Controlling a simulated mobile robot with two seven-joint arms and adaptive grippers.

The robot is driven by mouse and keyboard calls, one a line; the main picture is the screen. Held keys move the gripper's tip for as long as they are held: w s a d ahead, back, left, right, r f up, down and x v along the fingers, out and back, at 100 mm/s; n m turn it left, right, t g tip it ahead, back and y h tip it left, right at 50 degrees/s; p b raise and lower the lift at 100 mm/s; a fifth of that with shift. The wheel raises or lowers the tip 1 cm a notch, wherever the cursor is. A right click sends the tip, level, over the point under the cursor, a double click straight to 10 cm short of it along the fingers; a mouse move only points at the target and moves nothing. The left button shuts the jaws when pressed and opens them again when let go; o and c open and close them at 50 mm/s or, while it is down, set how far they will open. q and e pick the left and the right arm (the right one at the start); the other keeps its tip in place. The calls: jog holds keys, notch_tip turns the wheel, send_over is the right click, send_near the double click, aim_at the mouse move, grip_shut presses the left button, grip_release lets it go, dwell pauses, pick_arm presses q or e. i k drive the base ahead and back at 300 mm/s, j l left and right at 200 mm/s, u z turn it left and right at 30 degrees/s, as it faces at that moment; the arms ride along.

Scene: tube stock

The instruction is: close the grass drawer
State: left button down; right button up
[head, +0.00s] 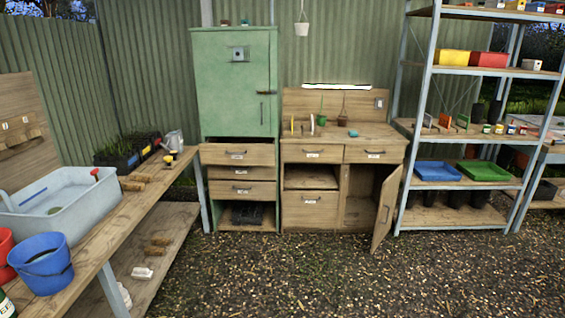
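Several wooden drawers with small white labels show in the head view, but the labels are too small to read, so I cannot tell which is the grass drawer. Under the green cabinet (235,85), the top drawer (238,154) appears pulled out, with a dark gap above its front. Two drawers below it, the middle drawer (240,173) and the lower drawer (241,190), look shut. The wooden bench (372,131) has a left drawer (311,154), a right drawer (373,154) and a low drawer (310,199). Neither of my grippers is in view.
A bench door (386,208) stands open towards me. A long wooden table (90,240) with a grey basin (62,210) and blue bucket (42,264) is at left. A metal shelf rack (416,100) stands at right. The gravel floor (320,275) in the middle is clear.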

aim_at(218, 150)
jog(key=i, duration=1.05)
jog(key=i+l, duration=0.15)
jog(key=i, duration=0.95)
jog(key=i+u, duration=0.1)
jog(key=i, duration=0.95)
